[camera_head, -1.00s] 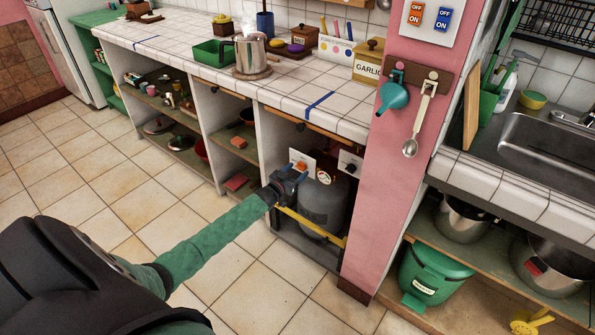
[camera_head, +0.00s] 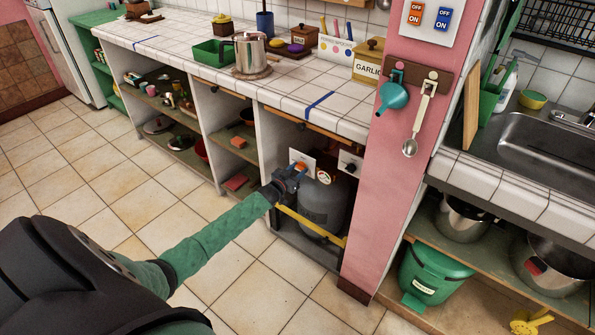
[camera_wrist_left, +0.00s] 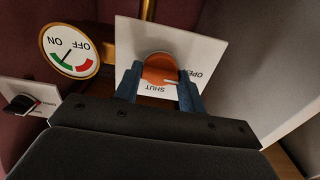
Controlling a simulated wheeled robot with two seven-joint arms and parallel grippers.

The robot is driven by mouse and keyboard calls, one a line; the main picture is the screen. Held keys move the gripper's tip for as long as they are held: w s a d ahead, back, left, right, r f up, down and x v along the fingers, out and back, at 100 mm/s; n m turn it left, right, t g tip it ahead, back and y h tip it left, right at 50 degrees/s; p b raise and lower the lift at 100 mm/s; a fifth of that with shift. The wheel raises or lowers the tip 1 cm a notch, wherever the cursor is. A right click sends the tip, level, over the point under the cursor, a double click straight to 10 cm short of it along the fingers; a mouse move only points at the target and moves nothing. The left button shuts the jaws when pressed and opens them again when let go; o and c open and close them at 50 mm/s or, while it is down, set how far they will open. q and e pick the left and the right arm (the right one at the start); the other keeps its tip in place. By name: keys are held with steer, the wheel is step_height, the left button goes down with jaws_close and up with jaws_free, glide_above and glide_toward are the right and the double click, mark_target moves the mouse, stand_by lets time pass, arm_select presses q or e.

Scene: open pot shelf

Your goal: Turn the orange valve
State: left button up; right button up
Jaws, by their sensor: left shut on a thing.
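The orange valve (camera_head: 300,167) sits on a white plate inside the open bay under the counter, above a grey gas cylinder (camera_head: 322,205). My left gripper (camera_head: 294,177) reaches into the bay and is at the valve. In the left wrist view its two blue fingers (camera_wrist_left: 160,88) are shut on the orange valve knob (camera_wrist_left: 158,72), one on each side. The plate (camera_wrist_left: 205,52) reads SHUT below the knob and OPEN to its right, upside down. A pale mark on the knob appears to lie between the two words. My right gripper is not in view.
A round ON/OFF gauge (camera_wrist_left: 69,51) and a black knob (camera_wrist_left: 22,104) are left of the valve in the wrist view. A yellow bar (camera_head: 312,224) crosses the cylinder's front. A pink pillar (camera_head: 385,180) stands right of the bay. The tiled floor before it is clear.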

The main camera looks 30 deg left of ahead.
arm_select(q)
steer(key=shift+f+m+b, duration=0.1)
steer(key=shift+m+b, duration=2.45)
steer(key=shift+m, duration=6.25)
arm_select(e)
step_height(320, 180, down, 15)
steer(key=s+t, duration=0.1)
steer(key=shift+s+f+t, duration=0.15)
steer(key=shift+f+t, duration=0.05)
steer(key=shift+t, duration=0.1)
arm_select(q)
steer(key=shift+d, duration=0.1)
steer(key=o, duration=1)
steer(key=s, duration=0.7)
steer(key=shift+s+a, duration=0.3)
steer(key=shift+s, duration=0.1)
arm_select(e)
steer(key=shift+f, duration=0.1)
